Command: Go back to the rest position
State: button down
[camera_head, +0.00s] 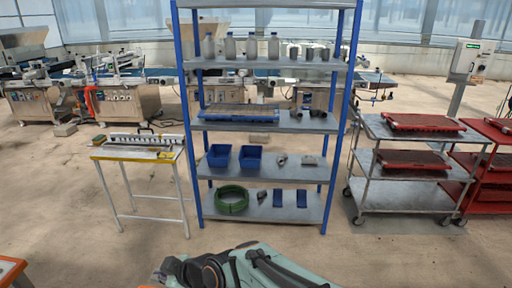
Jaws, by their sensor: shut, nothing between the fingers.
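Part of my own arm (250,268), pale teal with black joints, shows at the bottom middle of the view. It lies low, in front of the shelf rack and apart from it. Dark parts show at the arm's left end, cut by the lower edge of the view. I cannot make out any fingertips there. No object is seen held.
A blue-post shelf rack (329,165) with bottles, trays, blue bins and a green hose coil stands ahead. A small yellow-edged table (120,155) is left of it. A grey trolley (405,198) with red trays stands right. An orange-edged surface (12,270) is lower left. Floor between is clear.

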jog(key=s+d+r+m+t+h, duration=0.1)
jog(key=s+d+r+m+h, duration=0.15)
jog(key=d, duration=0.75)
jog(key=s+d+r+m+t+h, duration=0.1)
jog(key=d+r+m+t+h, duration=0.2)
jog(key=d, duration=0.7)
jog(key=s+d+f+m+g+h, duration=0.1)
jog(key=s+d+f+m+g, duration=0.2)
jog(key=s, duration=0.5)
jog(key=s+d+f+m+g+h, duration=0.2)
jog(key=s+d+f+m+g, duration=0.2)
jog(key=s+m, duration=0.3)
jog(key=shift+s+d+g, duration=0.4)
jog(key=shift+d+g, duration=0.3)
jog(key=shift+d, duration=0.1)
